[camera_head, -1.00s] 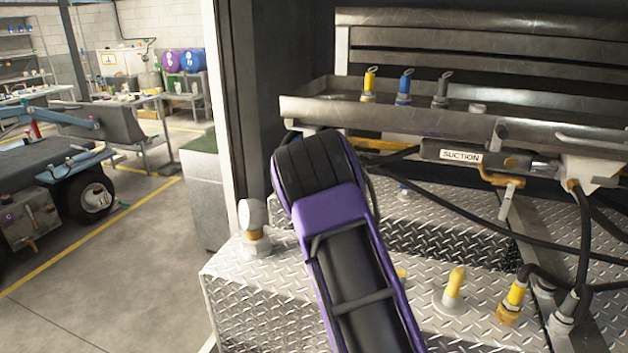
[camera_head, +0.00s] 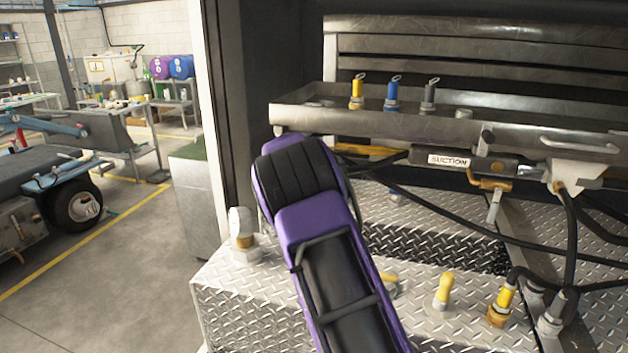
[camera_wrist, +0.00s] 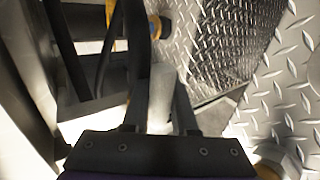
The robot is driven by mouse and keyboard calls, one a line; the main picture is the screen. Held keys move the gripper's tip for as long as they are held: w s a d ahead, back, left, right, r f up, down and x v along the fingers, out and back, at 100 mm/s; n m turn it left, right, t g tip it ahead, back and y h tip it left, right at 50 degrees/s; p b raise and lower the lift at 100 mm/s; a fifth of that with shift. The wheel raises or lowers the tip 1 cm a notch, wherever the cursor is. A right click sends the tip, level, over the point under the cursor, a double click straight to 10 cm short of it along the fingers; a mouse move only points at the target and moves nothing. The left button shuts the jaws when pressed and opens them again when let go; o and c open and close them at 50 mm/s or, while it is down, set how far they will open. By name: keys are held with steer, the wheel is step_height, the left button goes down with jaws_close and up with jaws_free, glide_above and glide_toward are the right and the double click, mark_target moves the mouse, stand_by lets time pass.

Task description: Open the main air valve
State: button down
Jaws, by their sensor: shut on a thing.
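In the wrist view my gripper (camera_wrist: 164,88) is shut on a pale grey metal piece (camera_wrist: 160,84) that stands between its two dark fingers. I cannot tell for sure whether this piece is the main air valve's handle. In the head view my purple and black arm reaches over the diamond-plate box and hides the gripper and what it holds. A yellow-handled fitting (camera_head: 444,290) stands on the diamond plate right of the arm.
A metal tray (camera_head: 385,122) with yellow, blue and black fittings lies behind the arm. A SUCTION-labelled unit (camera_head: 450,161), a yellow hose fitting (camera_head: 502,304) and black hoses are at right. A metal fitting (camera_head: 243,234) stands left of the arm.

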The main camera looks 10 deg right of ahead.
stand_by(0.3)
steer(key=c, duration=0.7)
jaws_free()
steer(key=shift+s+r, duration=0.1)
steer(key=b+v, duration=0.2)
steer(key=v, duration=1.5)
steer(key=shift+s+a, duration=0.1)
